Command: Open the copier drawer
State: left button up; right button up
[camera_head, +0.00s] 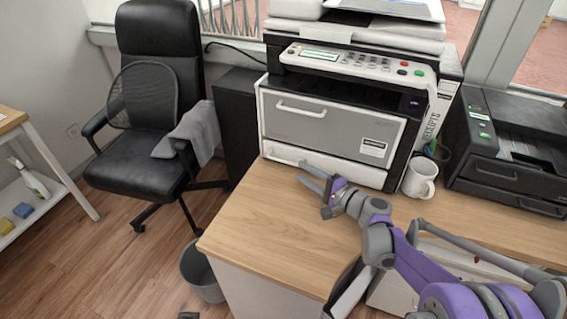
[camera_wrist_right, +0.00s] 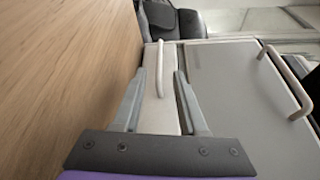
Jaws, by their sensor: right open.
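The copier (camera_head: 340,100) stands on the wooden desk, with a grey front panel (camera_head: 325,125) that has a bar handle (camera_head: 300,109). Below this panel is a low white drawer front (camera_head: 340,173), flush with the copier as far as I can see. In the right wrist view the white drawer front (camera_wrist_right: 158,118) runs between the fingers, and its pale handle (camera_wrist_right: 160,70) lies just beyond the fingertips. My right gripper (camera_head: 316,178) is open and empty, low over the desk in front of the white drawer front; it also shows in the wrist view (camera_wrist_right: 160,74). My left gripper is out of view.
A white mug (camera_head: 418,180) stands close to the copier's right side, with a black printer (camera_head: 510,150) further right. The desk top (camera_head: 260,215) is clear at the left front. A black chair (camera_head: 145,150) and a grey bin (camera_head: 203,275) stand left of the desk.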

aim_at(285, 161)
jog(key=b+x, duration=0.1)
jog(key=x, duration=0.7)
jog(key=shift+w+a, duration=0.1)
jog(key=shift+w, duration=0.05)
grip_shut()
dwell(1.1)
